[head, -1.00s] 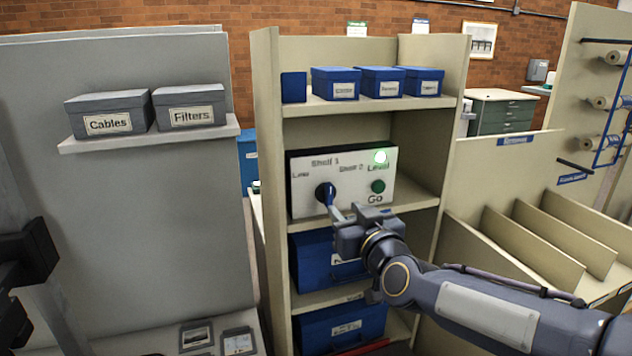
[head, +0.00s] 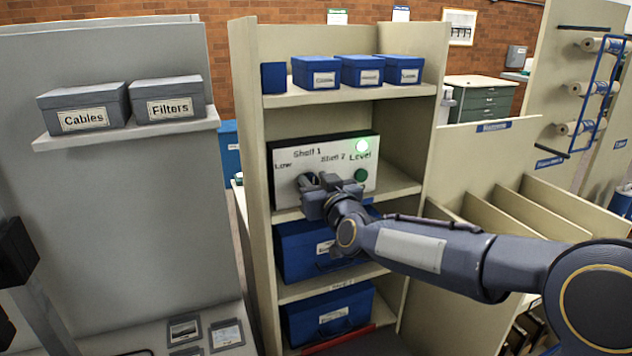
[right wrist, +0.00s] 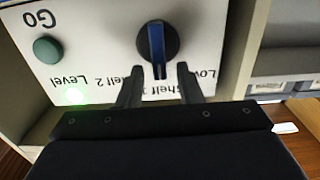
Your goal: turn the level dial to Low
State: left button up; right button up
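The white control panel (head: 285,150) stands on a shelf of the beige rack, with the labels Low, Shelf 1, Shelf 2 and Level. Its dark round dial with a blue pointer (right wrist: 157,42) shows in the upside-down right wrist view. The pointer lies toward the Shelf 1 label. My right gripper (head: 318,182) is in front of the panel and hides the dial in the head view. In the right wrist view, its fingers (right wrist: 158,82) are apart, one on each side of the pointer's end; contact is unclear. A dark part of my left arm shows at the left edge.
A green Go button (right wrist: 47,50) and a lit green lamp (head: 362,146) are on the panel near my gripper. Blue boxes (head: 325,235) sit on the shelves above and below. Grey boxes (head: 85,108) stand on a ledge to the left.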

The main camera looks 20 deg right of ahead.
grip_shut()
jog(key=shift+a+n, duration=0.1)
jog(key=shift+n, duration=0.2)
jog(key=shift+a+n+p, duration=0.25)
jog(key=shift+n+p, duration=0.6)
jog(key=shift+n, duration=0.15)
jog(key=shift+a+f+n+p, duration=0.2)
jog(key=shift+n+p, duration=0.2)
jog(key=shift+n, duration=0.85)
jog(key=shift+a+f+n+p, duration=0.1)
jog(key=shift+a+n+p, duration=0.25)
jog(key=shift+n, duration=0.85)
jog(key=shift+a+f+n+p, duration=0.15)
jog(key=shift+n+p, duration=0.35)
jog(key=shift+n, duration=0.75)
